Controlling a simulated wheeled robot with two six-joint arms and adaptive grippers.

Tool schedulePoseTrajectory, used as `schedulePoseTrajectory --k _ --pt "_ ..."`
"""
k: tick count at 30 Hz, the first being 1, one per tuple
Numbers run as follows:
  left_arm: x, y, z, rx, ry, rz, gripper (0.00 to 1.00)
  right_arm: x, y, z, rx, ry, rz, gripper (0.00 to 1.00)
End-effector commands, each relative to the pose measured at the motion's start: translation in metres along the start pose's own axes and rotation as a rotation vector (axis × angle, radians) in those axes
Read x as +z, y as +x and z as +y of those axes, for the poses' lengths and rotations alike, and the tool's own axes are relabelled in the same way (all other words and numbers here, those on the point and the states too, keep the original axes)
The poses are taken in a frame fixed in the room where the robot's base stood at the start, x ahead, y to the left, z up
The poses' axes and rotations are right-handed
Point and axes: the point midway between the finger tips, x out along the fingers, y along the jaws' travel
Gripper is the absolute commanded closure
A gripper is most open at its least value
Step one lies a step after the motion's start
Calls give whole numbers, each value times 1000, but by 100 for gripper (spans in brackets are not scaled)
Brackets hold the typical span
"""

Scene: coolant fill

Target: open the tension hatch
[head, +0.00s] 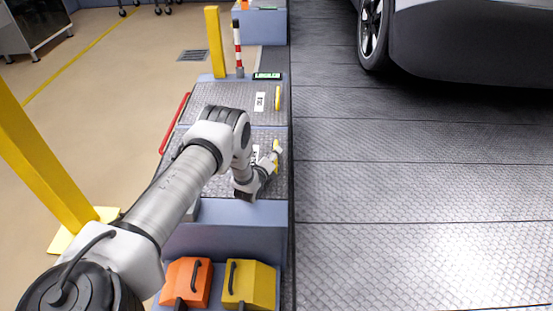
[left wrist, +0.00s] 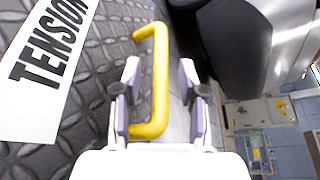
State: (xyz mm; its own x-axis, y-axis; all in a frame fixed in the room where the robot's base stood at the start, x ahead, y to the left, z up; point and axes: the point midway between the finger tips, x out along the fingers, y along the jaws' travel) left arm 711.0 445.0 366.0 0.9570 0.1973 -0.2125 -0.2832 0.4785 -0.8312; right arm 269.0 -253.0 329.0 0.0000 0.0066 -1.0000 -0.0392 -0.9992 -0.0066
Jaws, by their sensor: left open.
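The tension hatch is a dark tread-plate panel, seen close in the left wrist view (left wrist: 95,55) beside its white TENSION label (left wrist: 45,60). In the head view it is the nearer of two plates (head: 215,180), partly hidden by my left arm. Its yellow bar handle (left wrist: 160,80) stands near the plate's right edge and also shows in the head view (head: 276,143). My left gripper (head: 273,154) is at the handle with its jaws open. In the left wrist view the fingers (left wrist: 162,95) lie on either side of the handle's long bar, with gaps visible. My right gripper is not in view.
A second tread plate (head: 225,97) with its own yellow handle (head: 278,98) lies beyond. A red rail (head: 174,122) runs along the left side, near a yellow post (head: 40,155). Orange (head: 187,282) and yellow (head: 249,284) boxes stand in front. A car (head: 470,40) is at upper right.

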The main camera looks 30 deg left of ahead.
Motion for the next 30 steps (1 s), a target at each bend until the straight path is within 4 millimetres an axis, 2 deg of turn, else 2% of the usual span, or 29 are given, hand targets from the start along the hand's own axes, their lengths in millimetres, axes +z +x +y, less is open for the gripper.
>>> schedulePoseTrajectory --k 1,4,12,14,15,16,24,30 --pt "-2 10 4 -3 0 -1 59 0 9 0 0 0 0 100" --pt "-2 20 2 -1 -1 0 59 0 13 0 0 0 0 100" --pt "0 23 0 1 -1 1 59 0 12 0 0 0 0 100" --pt "0 23 0 1 -1 1 80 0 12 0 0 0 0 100" --pt "0 23 0 1 -1 1 94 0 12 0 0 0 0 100" --pt "0 23 0 0 -1 1 100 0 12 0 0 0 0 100" --pt "1 23 -2 -1 -4 1 100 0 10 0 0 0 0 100" --pt "12 18 -18 -15 -37 0 100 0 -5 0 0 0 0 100"
